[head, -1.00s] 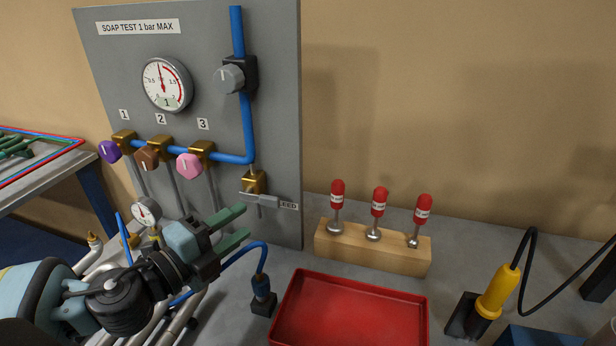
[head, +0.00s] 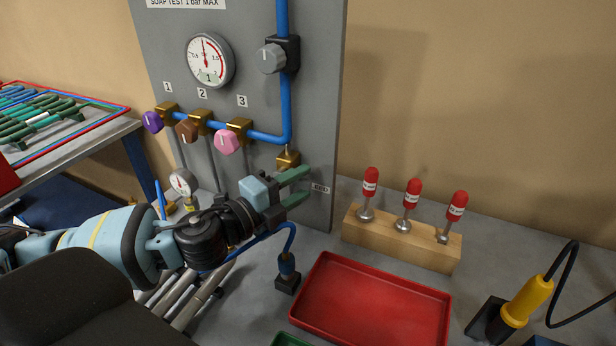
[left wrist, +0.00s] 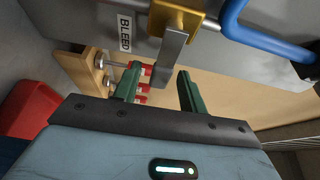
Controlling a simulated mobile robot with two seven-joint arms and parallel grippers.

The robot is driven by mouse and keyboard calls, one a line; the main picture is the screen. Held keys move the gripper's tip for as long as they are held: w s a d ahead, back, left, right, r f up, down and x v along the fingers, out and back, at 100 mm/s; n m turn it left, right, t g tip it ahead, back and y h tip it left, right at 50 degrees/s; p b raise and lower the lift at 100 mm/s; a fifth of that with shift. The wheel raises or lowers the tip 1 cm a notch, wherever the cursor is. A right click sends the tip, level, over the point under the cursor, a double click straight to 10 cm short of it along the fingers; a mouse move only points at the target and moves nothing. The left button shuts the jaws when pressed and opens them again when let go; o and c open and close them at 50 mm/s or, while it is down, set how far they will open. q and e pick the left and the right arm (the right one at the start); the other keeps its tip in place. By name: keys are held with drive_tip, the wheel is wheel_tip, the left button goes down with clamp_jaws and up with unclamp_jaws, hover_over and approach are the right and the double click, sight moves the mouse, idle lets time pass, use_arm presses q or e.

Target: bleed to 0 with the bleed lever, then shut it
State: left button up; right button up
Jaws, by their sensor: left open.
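The bleed valve is a brass block (head: 287,160) low on the grey panel. In the head view its lever is hidden behind my left gripper (head: 297,186). In the left wrist view the grey bleed lever (left wrist: 170,62) hangs from the brass block (left wrist: 178,18), between the two green fingers of my open left gripper (left wrist: 160,78). I cannot tell whether a finger touches it. The BLEED label (left wrist: 125,33) is beside it. The round panel gauge (head: 210,60) has its needle pointing almost straight up, between the 0.5 and 1.5 marks. My right gripper is not in view.
Purple (head: 152,121), brown (head: 187,131) and pink (head: 228,141) knobs sit left of the bleed valve; a grey knob (head: 271,58) is above. A small gauge (head: 182,182) stands behind my arm. A wooden block (head: 400,240) with red-capped tools and a red tray (head: 372,305) are to the right.

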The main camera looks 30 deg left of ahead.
sight(300, 185)
use_arm(q)
drive_tip(key=shift+x, duration=1.6)
clamp_jaws()
